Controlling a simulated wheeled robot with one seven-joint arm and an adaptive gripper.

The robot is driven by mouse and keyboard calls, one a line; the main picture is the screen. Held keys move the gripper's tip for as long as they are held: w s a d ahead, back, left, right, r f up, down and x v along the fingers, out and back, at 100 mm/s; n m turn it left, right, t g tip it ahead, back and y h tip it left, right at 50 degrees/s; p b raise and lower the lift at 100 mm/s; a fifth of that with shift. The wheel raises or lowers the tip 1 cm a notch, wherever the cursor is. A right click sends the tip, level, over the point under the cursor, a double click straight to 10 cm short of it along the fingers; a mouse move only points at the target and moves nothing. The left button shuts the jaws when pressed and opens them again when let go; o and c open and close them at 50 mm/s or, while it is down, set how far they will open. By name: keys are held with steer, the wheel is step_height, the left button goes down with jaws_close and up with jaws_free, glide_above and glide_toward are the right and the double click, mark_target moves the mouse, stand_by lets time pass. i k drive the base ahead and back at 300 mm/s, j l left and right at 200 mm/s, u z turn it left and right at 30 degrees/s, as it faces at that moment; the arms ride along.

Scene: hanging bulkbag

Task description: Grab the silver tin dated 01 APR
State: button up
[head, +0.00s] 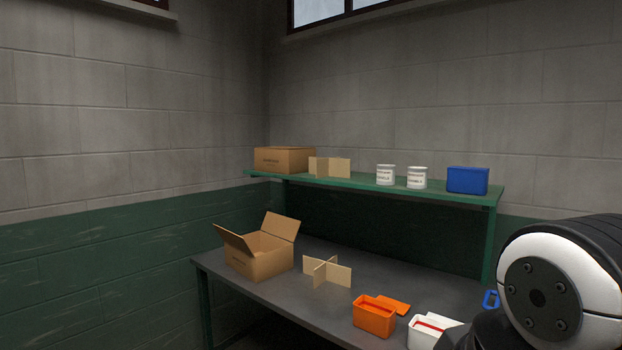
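Two pale, whitish cylindrical tins stand upright side by side on the green shelf, a left tin (385,175) and a right tin (417,178). Each has a dark-printed label too small to read, so I cannot tell a date on either. No tin that is clearly silver shows. My arm fills the lower right corner of the head view and covers part of the bench. My gripper is not in view.
The green shelf (345,186) also holds a closed carton (284,160), a cardboard divider (329,168) and a blue box (467,180). The grey bench (300,300) below holds an open carton (258,262), another divider (327,273), an orange box (374,321) and a white box (424,336).

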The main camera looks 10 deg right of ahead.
mark_target(417, 176)
steer(key=z, duration=0.45)
steer(key=i+j+z, duration=0.75)
steer(key=k+l, duration=0.05)
steer(key=k, duration=0.05)
